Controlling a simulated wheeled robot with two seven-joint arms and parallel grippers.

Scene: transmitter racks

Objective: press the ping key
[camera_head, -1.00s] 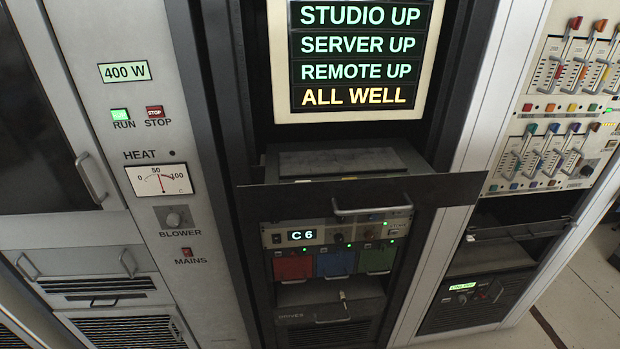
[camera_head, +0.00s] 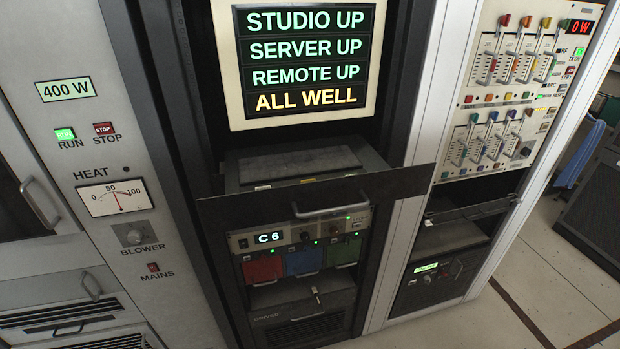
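No key with a readable "ping" label shows. The status screen (camera_head: 304,60) reads STUDIO UP, SERVER UP, REMOTE UP and ALL WELL. Below it a drawer (camera_head: 318,196) with a bar handle is pulled out of the middle rack, and a dark slab lies in it. Under the drawer a unit with a small display (camera_head: 269,238) reads C 6, with knobs and green lights beside it. Any lettering on its small controls is too small to read. Neither of my grippers is in view.
The left rack has a lit green RUN button (camera_head: 65,134), a red STOP button (camera_head: 104,129) and a heat meter (camera_head: 115,197). The right rack holds a slider panel (camera_head: 500,95) and a 0 W display (camera_head: 581,27). Open floor (camera_head: 545,262) lies at the right; a dark cabinet (camera_head: 597,205) stands beyond.

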